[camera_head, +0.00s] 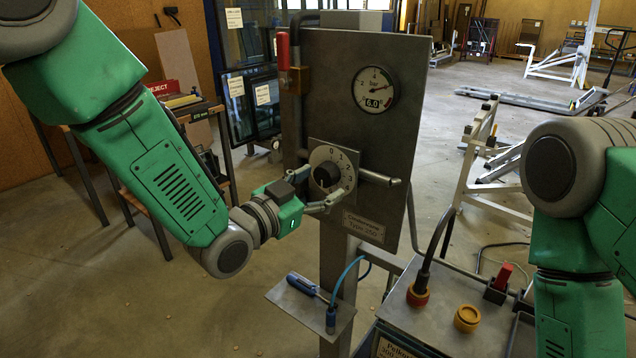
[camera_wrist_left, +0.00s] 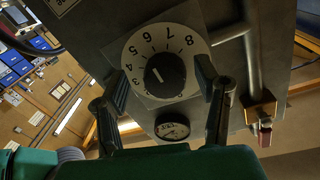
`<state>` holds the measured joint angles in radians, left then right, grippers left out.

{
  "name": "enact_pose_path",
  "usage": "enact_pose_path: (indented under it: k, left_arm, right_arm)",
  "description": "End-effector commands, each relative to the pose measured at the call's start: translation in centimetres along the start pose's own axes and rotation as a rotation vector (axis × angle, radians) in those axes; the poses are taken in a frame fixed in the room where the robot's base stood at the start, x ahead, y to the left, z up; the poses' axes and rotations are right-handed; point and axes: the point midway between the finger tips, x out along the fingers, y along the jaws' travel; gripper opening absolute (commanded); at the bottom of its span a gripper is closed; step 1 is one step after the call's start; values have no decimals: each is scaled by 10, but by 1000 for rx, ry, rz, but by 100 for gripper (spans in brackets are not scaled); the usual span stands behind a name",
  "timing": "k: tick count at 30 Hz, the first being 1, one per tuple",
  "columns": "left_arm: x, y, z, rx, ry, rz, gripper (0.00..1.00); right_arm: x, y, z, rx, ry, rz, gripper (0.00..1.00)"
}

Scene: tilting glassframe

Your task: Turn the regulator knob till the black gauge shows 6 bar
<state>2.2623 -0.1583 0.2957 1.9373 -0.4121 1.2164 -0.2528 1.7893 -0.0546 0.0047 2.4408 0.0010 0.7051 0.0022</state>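The black regulator knob (camera_head: 326,174) sits on a round white numbered dial (camera_head: 343,168) on the grey panel. The round black-rimmed gauge (camera_head: 375,88) is above it, and its small display reads 6.0. My left gripper (camera_head: 322,196) is in front of the knob. In the left wrist view its two fingers stand open on either side of the knob (camera_wrist_left: 164,75), with a visible gap on each side. A pale mark on the knob points toward the upper left of that view. The gauge (camera_wrist_left: 172,128) shows there too, partly hidden. My right gripper is out of view.
A red-handled valve (camera_head: 284,58) is on the panel's left edge. A grey control box (camera_head: 425,325) with a yellow button (camera_head: 467,318) stands at lower right.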

Motion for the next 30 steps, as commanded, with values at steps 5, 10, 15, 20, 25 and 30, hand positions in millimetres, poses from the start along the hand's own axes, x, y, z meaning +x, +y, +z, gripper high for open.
enact_pose_path:
  k: [5, 10, 15, 20, 25, 30]
  left_arm:
    - [0, -1, -3, 1, 6, -3, 57]
    - [-7, -2, -3, 2, 7, -5, 57]
    - [-37, -2, -2, -1, 4, -4, 57]
    - [-72, -2, -1, -1, 3, -4, 57]
    - [-101, -1, 0, 1, 3, -3, 57]
    - [-116, -1, 0, 0, 2, -3, 57]
  right_arm:
    - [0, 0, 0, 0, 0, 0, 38]
    - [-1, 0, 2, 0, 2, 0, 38]
    - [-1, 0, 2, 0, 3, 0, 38]
    - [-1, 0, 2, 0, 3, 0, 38]
    - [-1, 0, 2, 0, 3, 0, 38]
    - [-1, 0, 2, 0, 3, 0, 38]
